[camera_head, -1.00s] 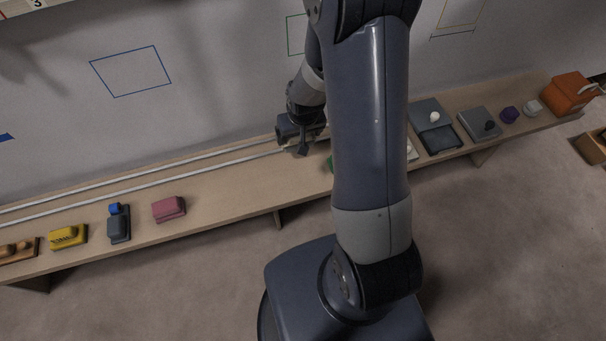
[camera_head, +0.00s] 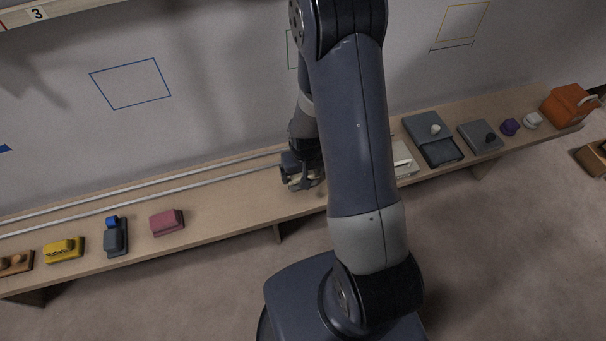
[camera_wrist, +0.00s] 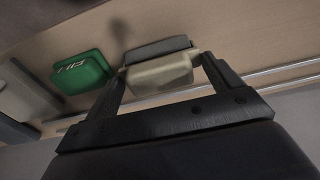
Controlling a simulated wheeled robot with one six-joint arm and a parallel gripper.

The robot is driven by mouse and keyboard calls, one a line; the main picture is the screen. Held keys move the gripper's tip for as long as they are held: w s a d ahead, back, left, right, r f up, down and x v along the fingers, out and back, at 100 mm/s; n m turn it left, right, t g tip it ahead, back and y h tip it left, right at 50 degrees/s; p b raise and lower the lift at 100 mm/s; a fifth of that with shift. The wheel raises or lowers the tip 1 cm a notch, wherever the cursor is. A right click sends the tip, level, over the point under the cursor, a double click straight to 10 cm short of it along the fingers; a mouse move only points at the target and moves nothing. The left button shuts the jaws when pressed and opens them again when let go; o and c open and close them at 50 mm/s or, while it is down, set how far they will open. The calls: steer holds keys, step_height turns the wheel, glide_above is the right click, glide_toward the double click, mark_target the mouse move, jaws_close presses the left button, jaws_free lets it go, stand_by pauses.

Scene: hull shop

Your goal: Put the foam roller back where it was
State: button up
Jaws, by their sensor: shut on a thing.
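My gripper (camera_head: 304,184) is low over the middle of the long bench (camera_head: 232,205). In the wrist view my gripper (camera_wrist: 158,80) is shut on a beige block with a dark grey part (camera_wrist: 158,66). The block sits between the two fingertips, at or just above the wood; I cannot tell whether it touches. I cannot tell for sure that this block is the foam roller. In the head view my arm and gripper hide most of it.
A green block (camera_wrist: 84,73) lies close beside the held block; my arm hides it in the head view. Two pale rails (camera_head: 140,192) run along the bench's back. A pink block (camera_head: 166,222) stands left, a white thing (camera_head: 404,160) right. Bench between pink block and gripper is clear.

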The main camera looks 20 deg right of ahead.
steer(key=shift+f, duration=0.6)
steer(key=shift+f, duration=0.2)
steer(key=o, duration=0.7)
steer(key=shift+r, duration=0.1)
steer(key=r, duration=0.4)
steer(key=s+r, duration=0.1)
steer(key=r, duration=0.3)
steer(key=r+p, duration=0.1)
steer(key=r, duration=0.3)
steer(key=shift+s, duration=0.25)
